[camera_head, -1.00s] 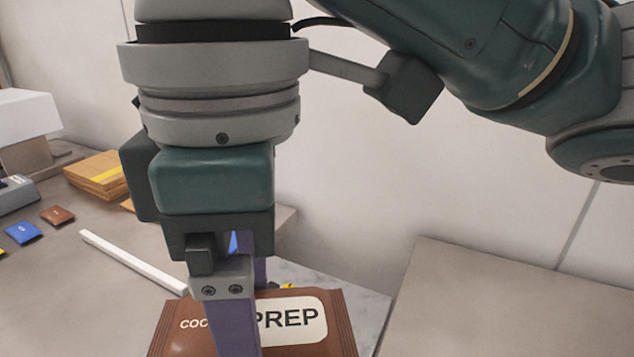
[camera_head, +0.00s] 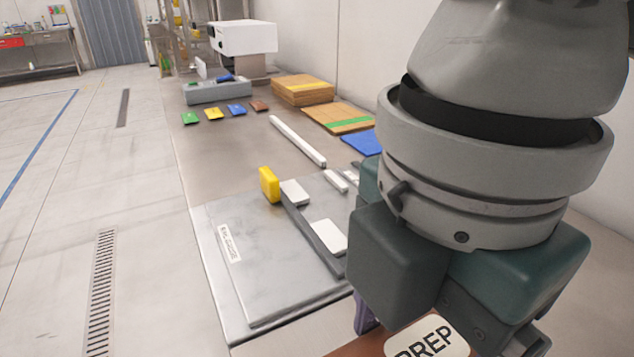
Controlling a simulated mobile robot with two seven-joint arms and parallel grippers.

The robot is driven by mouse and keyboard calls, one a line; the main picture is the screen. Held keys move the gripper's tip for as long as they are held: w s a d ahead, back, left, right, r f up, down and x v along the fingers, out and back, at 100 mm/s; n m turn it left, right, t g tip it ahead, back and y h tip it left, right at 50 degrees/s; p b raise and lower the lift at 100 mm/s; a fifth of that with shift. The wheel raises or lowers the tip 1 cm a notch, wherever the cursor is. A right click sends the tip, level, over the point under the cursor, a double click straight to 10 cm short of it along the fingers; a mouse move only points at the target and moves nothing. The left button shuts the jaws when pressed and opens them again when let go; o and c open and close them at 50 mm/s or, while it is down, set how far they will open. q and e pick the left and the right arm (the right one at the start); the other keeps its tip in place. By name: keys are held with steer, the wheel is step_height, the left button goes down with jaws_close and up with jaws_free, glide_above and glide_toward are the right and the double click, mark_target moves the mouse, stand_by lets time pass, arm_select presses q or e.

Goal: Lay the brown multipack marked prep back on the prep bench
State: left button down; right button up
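The brown multipack (camera_head: 372,345) with the white PREP label (camera_head: 428,341) shows only in part at the bottom edge in the head view. The rest of it is cut off or hidden by my gripper. My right gripper (camera_head: 365,318) is just above it, with one purple finger showing at its left; the fingertips are hidden. It appears shut on the pack, which stays with the gripper. A long grey-brown bench (camera_head: 232,165) runs away from me to the left of the gripper. My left gripper is not in view.
A grey labelled plate (camera_head: 275,275) with white blocks and a yellow block (camera_head: 269,184) lies on the near bench. Farther back are a white bar (camera_head: 298,141), small coloured packets, stacked brown packs (camera_head: 302,88) and a white machine (camera_head: 245,37). Open floor lies left.

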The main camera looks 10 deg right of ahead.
step_height(320, 180, down, 11)
steer(key=shift+s+f+b, duration=0.1)
steer(key=shift+f+b, duration=0.1)
steer(key=shift+b, duration=1.05)
steer(key=o, duration=1.5)
steer(key=shift+f, duration=0.1)
